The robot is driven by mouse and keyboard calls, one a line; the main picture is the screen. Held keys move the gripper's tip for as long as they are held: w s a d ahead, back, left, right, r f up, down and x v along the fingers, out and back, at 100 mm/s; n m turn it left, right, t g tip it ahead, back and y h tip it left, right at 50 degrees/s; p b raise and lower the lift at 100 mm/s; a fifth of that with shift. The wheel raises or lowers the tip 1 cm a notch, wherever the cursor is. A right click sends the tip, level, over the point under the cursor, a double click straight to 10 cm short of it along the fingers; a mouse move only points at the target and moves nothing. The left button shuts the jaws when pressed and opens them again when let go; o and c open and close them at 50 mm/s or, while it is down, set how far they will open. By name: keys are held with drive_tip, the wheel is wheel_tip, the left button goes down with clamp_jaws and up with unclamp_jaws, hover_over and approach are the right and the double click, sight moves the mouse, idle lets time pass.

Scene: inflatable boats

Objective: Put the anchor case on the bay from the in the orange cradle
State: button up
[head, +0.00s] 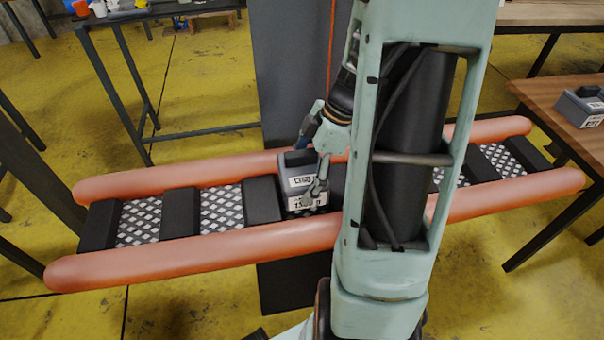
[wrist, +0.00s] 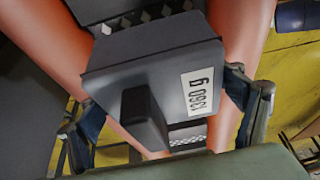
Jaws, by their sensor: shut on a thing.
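A grey case (head: 296,164) with white printed labels is between the two orange tubes of the long orange cradle (head: 190,248), near its middle. I cannot tell whether it rests on the cradle or hangs just above it. My gripper (head: 306,172) is shut on the case, with one finger along its right side; the other finger is mostly hidden. The wrist view shows the grey case (wrist: 125,70), its raised dark handle and a weight label. There, my gripper's fingers (wrist: 160,118) flank it on both sides, with the orange tubes (wrist: 45,40) beyond.
Black crossbars (head: 180,212) divide the cradle into bays with diamond-plate floors (head: 221,208); the left ones look empty. My arm covers part of the cradle's right half. A second grey case (head: 580,106) stands on a wooden table (head: 545,92) at the right. Another table with small items is at upper left.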

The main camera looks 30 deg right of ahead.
drive_tip(key=shift+w+f+b, duration=0.1)
drive_tip(key=shift+f+b, duration=1.3)
drive_tip(key=shift+b, duration=0.05)
